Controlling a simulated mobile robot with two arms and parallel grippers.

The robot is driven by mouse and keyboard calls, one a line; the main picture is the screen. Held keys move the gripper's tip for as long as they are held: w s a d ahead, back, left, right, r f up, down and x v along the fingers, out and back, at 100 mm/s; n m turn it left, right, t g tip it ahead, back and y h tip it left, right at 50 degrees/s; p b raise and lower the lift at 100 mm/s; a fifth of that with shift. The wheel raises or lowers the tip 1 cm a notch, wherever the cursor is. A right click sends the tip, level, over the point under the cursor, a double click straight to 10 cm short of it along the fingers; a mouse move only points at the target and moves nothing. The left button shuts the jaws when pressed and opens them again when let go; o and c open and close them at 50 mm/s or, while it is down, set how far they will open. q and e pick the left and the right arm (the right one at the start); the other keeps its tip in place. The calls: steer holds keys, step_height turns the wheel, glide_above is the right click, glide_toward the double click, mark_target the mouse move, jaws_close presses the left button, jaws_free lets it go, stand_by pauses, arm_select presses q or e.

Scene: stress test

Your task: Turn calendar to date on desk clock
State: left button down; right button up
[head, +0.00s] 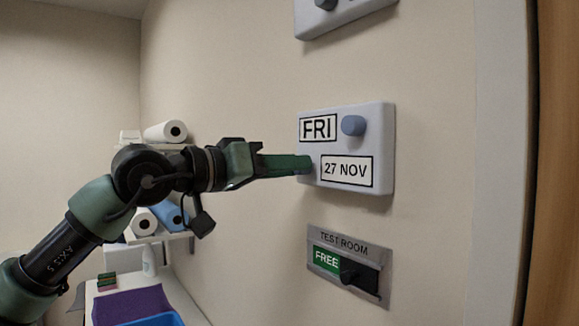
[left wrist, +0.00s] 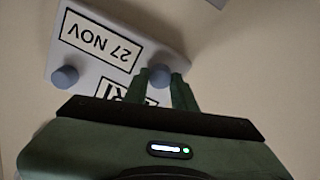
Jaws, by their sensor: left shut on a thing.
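A pale grey calendar panel (head: 385,130) is fixed to the wall, with FRI in the upper window (head: 318,128) and 27 NOV in the lower window (head: 347,171). A blue-grey knob (head: 353,125) sits right of FRI. A second knob (left wrist: 160,74) sits beside the date window. My left gripper (head: 304,165) reaches in from the left and is shut on this date knob, which its fingers mostly hide in the head view. In the left wrist view the panel (left wrist: 120,20) appears upside down, and my gripper partly covers FRI. No desk clock shows. My right gripper is not in view.
Below the calendar is a TEST ROOM sign (head: 345,245) reading FREE, with a black knob (head: 358,275). Another panel (head: 345,12) is above. Shelves with paper rolls (head: 166,131) and a desk with a purple item (head: 131,304) are at left. A door frame (head: 500,160) stands right.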

arm_select(q)
steer(key=shift+f, duration=0.2)
steer(key=c, duration=1.1)
jaws_free()
steer(key=shift+c, duration=0.2)
steer(key=shift+r, duration=0.1)
steer(key=b+v, duration=0.2)
steer(key=v, duration=0.6)
steer(key=shift+b, duration=0.4)
